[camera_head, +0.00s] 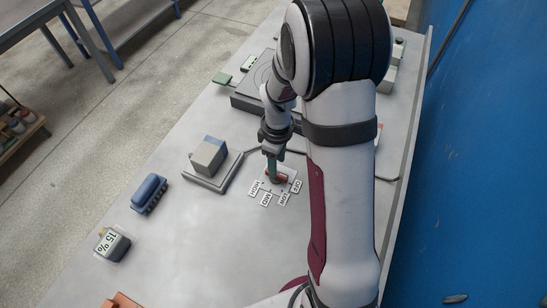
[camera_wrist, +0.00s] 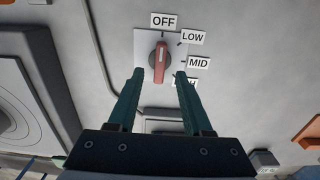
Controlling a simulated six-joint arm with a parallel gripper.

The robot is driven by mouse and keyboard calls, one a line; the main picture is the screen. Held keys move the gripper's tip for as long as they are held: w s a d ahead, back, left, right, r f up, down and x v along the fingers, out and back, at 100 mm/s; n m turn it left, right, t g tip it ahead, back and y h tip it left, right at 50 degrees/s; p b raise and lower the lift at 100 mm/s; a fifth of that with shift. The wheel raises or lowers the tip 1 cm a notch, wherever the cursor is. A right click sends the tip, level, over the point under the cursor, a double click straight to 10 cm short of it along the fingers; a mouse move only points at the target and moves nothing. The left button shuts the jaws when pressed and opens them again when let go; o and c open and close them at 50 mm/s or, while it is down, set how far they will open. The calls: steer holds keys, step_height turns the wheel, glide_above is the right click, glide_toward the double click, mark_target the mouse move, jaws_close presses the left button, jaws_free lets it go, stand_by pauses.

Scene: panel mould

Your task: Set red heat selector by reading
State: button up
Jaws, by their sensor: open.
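The red heat selector (camera_wrist: 161,60) is a lever-shaped knob on a white plate (camera_wrist: 146,47). Its upper end points up, about toward the OFF label (camera_wrist: 163,20) in the wrist view. LOW (camera_wrist: 193,37) and MID (camera_wrist: 198,62) labels follow clockwise; a further label is mostly hidden behind my right finger and reads HIGH in the head view (camera_head: 255,187). My gripper (camera_wrist: 160,74) is open, with green fingers on either side of the knob and gaps visible. In the head view, the selector (camera_head: 277,178) is partly covered by my gripper (camera_head: 272,168). A dark block (camera_head: 112,245) shows "15 %".
A grey-blue block (camera_head: 208,155) stands on a dark-edged base left of the selector. A blue ribbed part (camera_head: 149,192) lies further left. A dark plate with rings (camera_head: 252,92) lies behind my gripper. A cable (camera_head: 345,152) runs across the grey table. The front middle is clear.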

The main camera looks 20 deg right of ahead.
step_height(320, 180, down, 4)
steer(key=shift+f, duration=0.25)
steer(key=shift+c, duration=0.3)
jaws_close()
